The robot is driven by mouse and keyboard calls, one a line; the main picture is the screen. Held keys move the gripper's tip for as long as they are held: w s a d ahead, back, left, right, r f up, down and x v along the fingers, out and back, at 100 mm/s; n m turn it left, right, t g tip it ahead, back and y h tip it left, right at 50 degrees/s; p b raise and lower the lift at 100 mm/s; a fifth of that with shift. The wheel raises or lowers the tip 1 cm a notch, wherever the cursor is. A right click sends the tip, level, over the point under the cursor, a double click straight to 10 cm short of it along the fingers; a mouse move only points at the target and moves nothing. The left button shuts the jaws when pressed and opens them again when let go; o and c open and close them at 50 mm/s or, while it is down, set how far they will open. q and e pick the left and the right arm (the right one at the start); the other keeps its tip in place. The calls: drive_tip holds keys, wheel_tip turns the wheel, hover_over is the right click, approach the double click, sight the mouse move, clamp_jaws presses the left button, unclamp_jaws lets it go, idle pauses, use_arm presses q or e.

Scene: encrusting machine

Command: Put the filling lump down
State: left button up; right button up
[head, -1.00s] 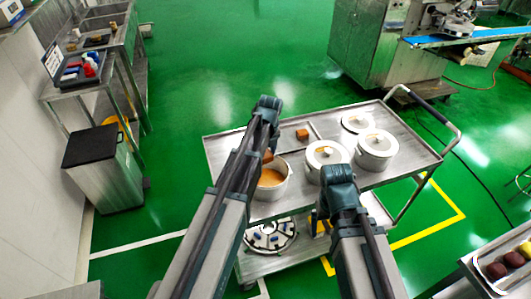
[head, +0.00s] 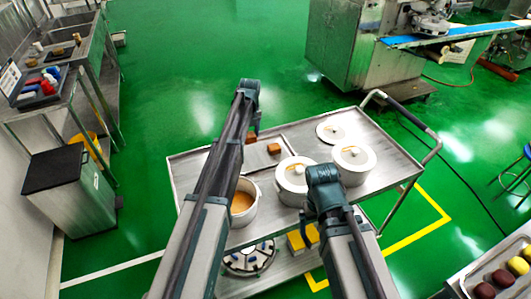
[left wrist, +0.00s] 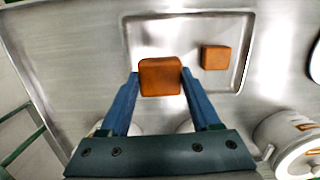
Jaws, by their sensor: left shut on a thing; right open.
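My left gripper (left wrist: 160,80) is shut on an orange-brown filling lump (left wrist: 160,77), held between the fingertips in the left wrist view. The held lump (head: 252,138) shows partly behind my left arm in the head view. It appears over the near edge of a shallow metal tray (left wrist: 245,75); its height above the tray is hard to tell. A second lump (left wrist: 215,57) lies in the tray, to the right of the held one; it also shows in the head view (head: 274,148). My right gripper (head: 324,176) is above the cart's near side, open, with nothing visible in it.
The tray sits on a steel cart (head: 385,170). An open pot (head: 243,205) of orange filling stands near my left arm. The cart's right end is clear.

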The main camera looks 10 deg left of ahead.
sight(250, 158)
use_arm(q)
drive_tip(key=shift+f+b, duration=5)
drive_tip(key=shift+s, duration=0.1)
drive_tip(key=shift+f, duration=0.15)
drive_tip(key=o, duration=1.4)
drive_tip(key=r+p, duration=0.8)
drive_tip(key=s+d+r+p, duration=0.1)
drive_tip(key=r+p, duration=0.3)
drive_tip(key=shift+r, duration=0.2)
drive_tip(key=shift+f, duration=0.15)
drive_tip(key=f+b, duration=0.8)
drive_tip(key=w+a+f+b, duration=0.1)
drive_tip(key=f+b, duration=0.3)
drive_tip(key=shift+r, duration=0.15)
